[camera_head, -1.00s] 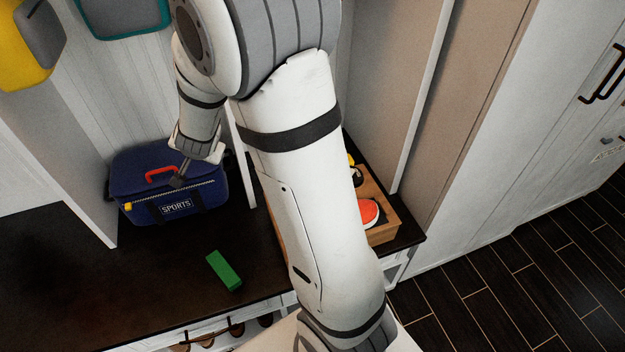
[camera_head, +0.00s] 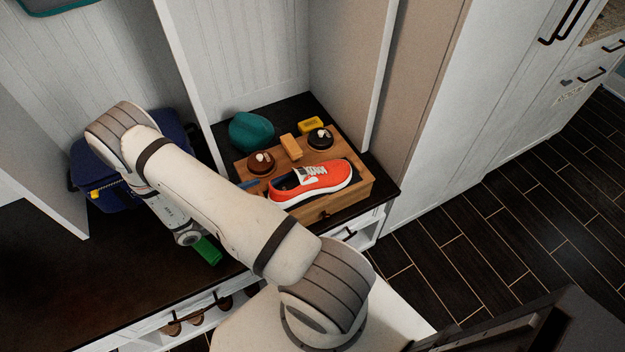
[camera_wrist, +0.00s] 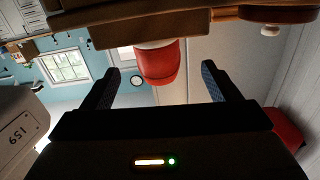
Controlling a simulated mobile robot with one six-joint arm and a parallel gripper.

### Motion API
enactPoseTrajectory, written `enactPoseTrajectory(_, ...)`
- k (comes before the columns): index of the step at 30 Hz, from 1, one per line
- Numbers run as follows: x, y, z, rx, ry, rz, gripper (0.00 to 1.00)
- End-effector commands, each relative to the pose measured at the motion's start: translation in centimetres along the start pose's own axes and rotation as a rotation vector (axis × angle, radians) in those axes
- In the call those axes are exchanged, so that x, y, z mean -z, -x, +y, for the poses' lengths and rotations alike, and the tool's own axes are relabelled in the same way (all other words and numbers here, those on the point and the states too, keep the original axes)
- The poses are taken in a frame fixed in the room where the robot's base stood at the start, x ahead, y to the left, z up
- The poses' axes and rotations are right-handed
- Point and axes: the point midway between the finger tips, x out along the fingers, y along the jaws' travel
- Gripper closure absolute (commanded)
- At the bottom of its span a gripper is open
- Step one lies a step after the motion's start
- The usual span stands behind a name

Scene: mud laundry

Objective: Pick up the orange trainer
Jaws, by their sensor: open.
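The orange trainer (camera_head: 320,180) has a white sole and white laces. In the wrist view, which looks upside down, a rounded red-orange end of the trainer (camera_wrist: 159,64) shows between the two fingers, beside the wooden box (camera_wrist: 130,24). My gripper (camera_wrist: 160,80) is open, with a finger on each side of the trainer in the picture and nothing gripped. Its distance from the trainer is unclear.
Around the box are a brown round item (camera_head: 261,165), a black one (camera_head: 320,138), a tan block (camera_head: 291,147), a yellow block (camera_head: 311,125) and a teal item (camera_head: 252,132). White panels flank the box.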

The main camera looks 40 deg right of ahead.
Motion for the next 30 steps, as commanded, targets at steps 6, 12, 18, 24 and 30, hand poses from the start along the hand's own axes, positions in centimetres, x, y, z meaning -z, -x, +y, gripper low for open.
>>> enactPoseTrajectory(6, 0.2, -2.1, 0.4, -0.012, 0.006, 0.019, 0.18)
enactPoseTrajectory(12, 0.4, -4.7, 0.5, -0.012, 0.006, 0.017, 0.18)
enactPoseTrajectory(18, 0.3, -7.3, 0.5, -0.010, 0.005, 0.015, 0.18)
enactPoseTrajectory(24, 0.2, -7.7, 0.5, -0.007, 0.004, 0.014, 0.18)
enactPoseTrajectory(30, 0.3, -7.7, 0.5, -0.007, 0.004, 0.014, 0.27)
